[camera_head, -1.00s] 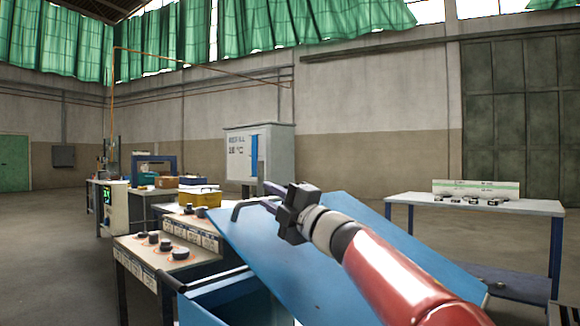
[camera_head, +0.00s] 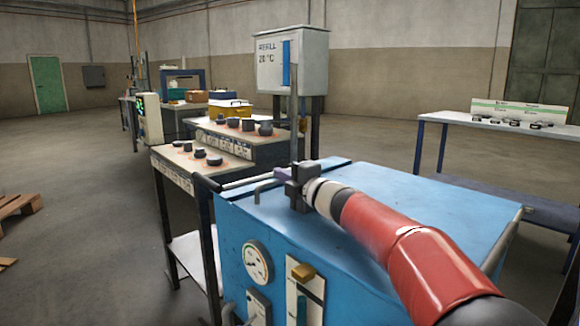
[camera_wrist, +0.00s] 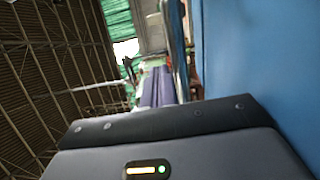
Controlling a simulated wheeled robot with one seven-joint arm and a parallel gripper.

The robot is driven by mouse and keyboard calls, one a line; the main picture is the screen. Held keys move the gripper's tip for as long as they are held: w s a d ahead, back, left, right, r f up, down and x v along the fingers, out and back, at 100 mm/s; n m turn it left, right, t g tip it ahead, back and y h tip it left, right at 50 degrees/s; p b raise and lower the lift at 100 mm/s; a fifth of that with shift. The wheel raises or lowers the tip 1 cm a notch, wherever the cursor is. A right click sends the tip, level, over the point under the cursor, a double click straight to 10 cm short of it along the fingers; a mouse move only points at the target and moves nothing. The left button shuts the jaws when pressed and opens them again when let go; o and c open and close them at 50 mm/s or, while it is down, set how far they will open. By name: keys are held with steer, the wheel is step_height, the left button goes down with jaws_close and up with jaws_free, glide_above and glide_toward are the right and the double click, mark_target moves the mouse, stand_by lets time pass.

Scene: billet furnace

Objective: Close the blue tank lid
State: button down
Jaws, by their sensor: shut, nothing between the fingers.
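The blue tank (camera_head: 265,225) stands in front of me in the head view. Its blue lid (camera_head: 405,205) lies roughly flat over the tank top; whether it is fully seated I cannot tell. A bent grey handle (camera_head: 262,188) shows at the lid's left end. My gripper (camera_head: 281,174) is at that end, close to the handle, with its purple fingers pointing left. The fingers also show in the wrist view (camera_wrist: 158,88), together and empty. A blue surface (camera_wrist: 258,70) fills the right of that view. My arm hides part of the lid.
A refill cabinet (camera_head: 292,60) stands behind. A table (camera_head: 490,125) is at the right.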

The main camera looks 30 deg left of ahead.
steer(key=shift+s+a+f, duration=0.25)
steer(key=shift+s+a, duration=0.2)
steer(key=shift+a, duration=0.15)
steer(key=shift+d, duration=0.15)
